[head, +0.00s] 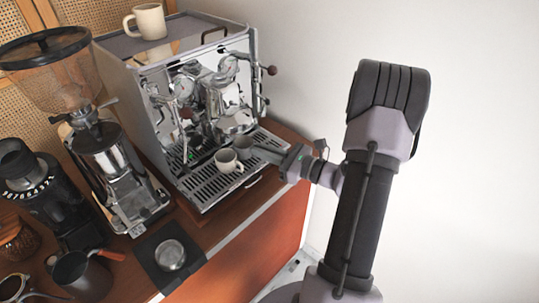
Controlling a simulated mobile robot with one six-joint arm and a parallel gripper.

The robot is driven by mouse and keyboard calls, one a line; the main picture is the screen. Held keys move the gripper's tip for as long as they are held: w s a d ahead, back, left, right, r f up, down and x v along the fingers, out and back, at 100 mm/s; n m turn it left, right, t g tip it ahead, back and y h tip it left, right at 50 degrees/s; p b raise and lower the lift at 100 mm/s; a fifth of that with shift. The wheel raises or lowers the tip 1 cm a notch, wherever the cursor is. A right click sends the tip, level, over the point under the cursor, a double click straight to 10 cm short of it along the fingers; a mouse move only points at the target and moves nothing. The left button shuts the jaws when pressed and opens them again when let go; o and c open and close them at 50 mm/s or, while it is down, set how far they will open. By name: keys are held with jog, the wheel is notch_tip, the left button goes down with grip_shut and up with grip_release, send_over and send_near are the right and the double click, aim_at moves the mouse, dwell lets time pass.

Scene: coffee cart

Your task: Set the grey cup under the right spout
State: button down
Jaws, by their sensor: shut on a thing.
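The grey cup (243,143) is at the right part of the drip tray (206,190), low under the front of the espresso machine (170,110). My gripper (254,149) reaches in from the right and is shut on the grey cup. A cream cup (228,161) stands on the tray just in front of the grey cup and overlaps it in the picture. The group head area (235,122) is above and slightly left of the grey cup. The spouts are too small to tell apart. I cannot tell whether the grey cup touches the tray.
Another cream cup (148,21) stands on top of the machine. A grinder (105,160) stands to its left, with a dark grinder (45,190) further left. A tamping mat (158,268) lies in front. The cart's edge and white wall are to the right.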

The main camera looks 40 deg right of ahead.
jog(key=shift+f, duration=0.1)
dwell(0.3)
jog(key=shift+f+b, duration=0.25)
jog(key=shift+b, duration=0.05)
jog(key=c, duration=1.5)
grip_release()
jog(key=shift+s, duration=0.1)
jog(key=p+v, duration=0.3)
jog(key=v, duration=1.4)
jog(key=shift+s+d, duration=0.1)
jog(key=shift+d, duration=0.05)
